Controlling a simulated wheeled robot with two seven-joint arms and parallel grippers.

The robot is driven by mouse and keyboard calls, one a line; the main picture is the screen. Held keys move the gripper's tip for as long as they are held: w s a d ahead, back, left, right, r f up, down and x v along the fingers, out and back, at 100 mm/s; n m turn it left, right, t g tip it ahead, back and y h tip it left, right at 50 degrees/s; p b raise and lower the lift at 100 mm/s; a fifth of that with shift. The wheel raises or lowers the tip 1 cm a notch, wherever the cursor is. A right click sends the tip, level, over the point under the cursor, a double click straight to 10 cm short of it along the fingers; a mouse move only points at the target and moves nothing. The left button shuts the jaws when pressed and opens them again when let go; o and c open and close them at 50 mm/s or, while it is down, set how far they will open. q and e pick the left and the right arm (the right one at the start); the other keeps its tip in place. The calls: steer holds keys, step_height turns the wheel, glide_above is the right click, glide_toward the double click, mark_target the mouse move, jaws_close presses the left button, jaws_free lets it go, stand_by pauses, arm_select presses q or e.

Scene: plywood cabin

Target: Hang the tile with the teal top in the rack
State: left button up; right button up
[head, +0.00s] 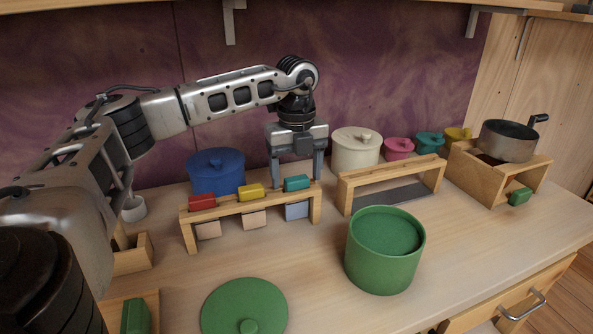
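The tile with the teal top (297,183) hangs at the right end of a wooden rack (190,238); its pale blue lower part (297,210) shows below the bar. Tiles with a red top (202,202) and a yellow top (251,192) hang to its left. A second wooden rack (392,174) stands to the right, with no tiles on it. My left gripper (297,176) points down over the teal top, open, with its fingers spread to either side. I cannot tell whether they touch it. My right gripper is not in view.
A green pot (385,262) stands in front of the second rack, and a green lid (244,308) lies at the front. Blue (216,173), cream (356,150) and pink (399,149) pots line the back. A wooden stand (480,178) with a metal pan (508,142) is at the right.

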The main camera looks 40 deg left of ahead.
arm_select(q)
steer(key=shift+f, duration=0.2)
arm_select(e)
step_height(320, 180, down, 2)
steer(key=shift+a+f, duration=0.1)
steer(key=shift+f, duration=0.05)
arm_select(q)
steer(key=shift+w+r, duration=0.1)
steer(key=shift+r, duration=0.7)
step_height(320, 180, up, 15)
steer(key=p, duration=0.2)
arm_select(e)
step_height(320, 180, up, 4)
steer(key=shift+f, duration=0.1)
arm_select(q)
steer(key=shift+f, duration=0.15)
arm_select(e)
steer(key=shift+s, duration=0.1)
